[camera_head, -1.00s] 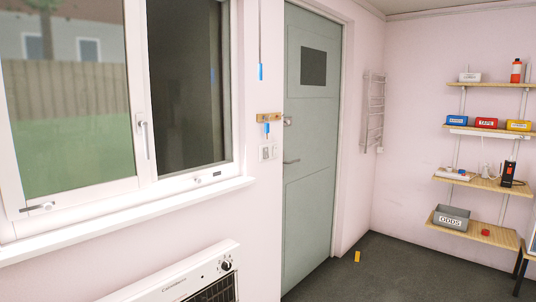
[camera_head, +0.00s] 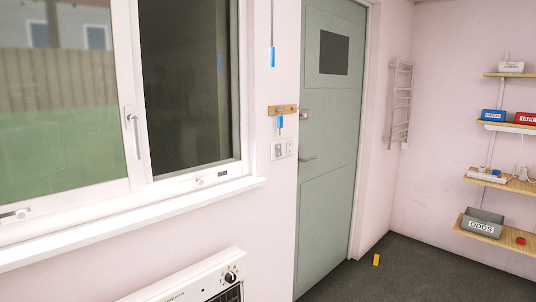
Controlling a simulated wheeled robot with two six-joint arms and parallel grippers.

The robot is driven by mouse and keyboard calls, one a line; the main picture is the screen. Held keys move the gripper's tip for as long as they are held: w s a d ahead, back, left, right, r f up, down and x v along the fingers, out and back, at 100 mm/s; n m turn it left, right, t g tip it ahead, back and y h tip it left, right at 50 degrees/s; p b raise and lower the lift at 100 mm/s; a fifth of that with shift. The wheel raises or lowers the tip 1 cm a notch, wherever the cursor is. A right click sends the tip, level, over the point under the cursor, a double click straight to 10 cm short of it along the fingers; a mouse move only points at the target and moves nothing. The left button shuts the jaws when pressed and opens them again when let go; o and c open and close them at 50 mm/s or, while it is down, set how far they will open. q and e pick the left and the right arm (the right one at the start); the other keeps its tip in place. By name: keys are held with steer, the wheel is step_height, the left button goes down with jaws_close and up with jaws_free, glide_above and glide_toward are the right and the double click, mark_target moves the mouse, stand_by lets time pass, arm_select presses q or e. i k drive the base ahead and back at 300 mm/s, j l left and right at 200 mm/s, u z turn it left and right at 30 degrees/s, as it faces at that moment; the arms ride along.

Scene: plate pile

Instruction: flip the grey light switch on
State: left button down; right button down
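A light switch plate (camera_head: 281,149) is on the pink wall between the window and the green door. It appears to have two parts side by side, the left one greyish and the right one white. It is too small to tell which way any switch is set. Neither of my grippers shows in the head view.
A wooden key rack (camera_head: 283,110) with a blue-tagged key (camera_head: 280,122) hangs just above the switch plate. A blue-handled pull cord (camera_head: 272,57) hangs higher up. A white heater (camera_head: 195,280) stands below the window. A yellow object (camera_head: 376,260) lies on the dark floor (camera_head: 408,270).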

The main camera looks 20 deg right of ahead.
mark_target(278, 146)
steer(key=i+l+u, duration=0.25)
steer(key=i+l, duration=0.3)
steer(key=i+l+u, duration=0.15)
steer(key=l, duration=0.25)
steer(key=i+l+u, duration=0.1)
steer(key=i+l, duration=0.2)
steer(key=i+l+u, duration=0.15)
steer(key=l, duration=0.3)
steer(key=i+l+u, duration=0.1)
steer(key=i+l, duration=0.15)
steer(key=l, duration=0.15)
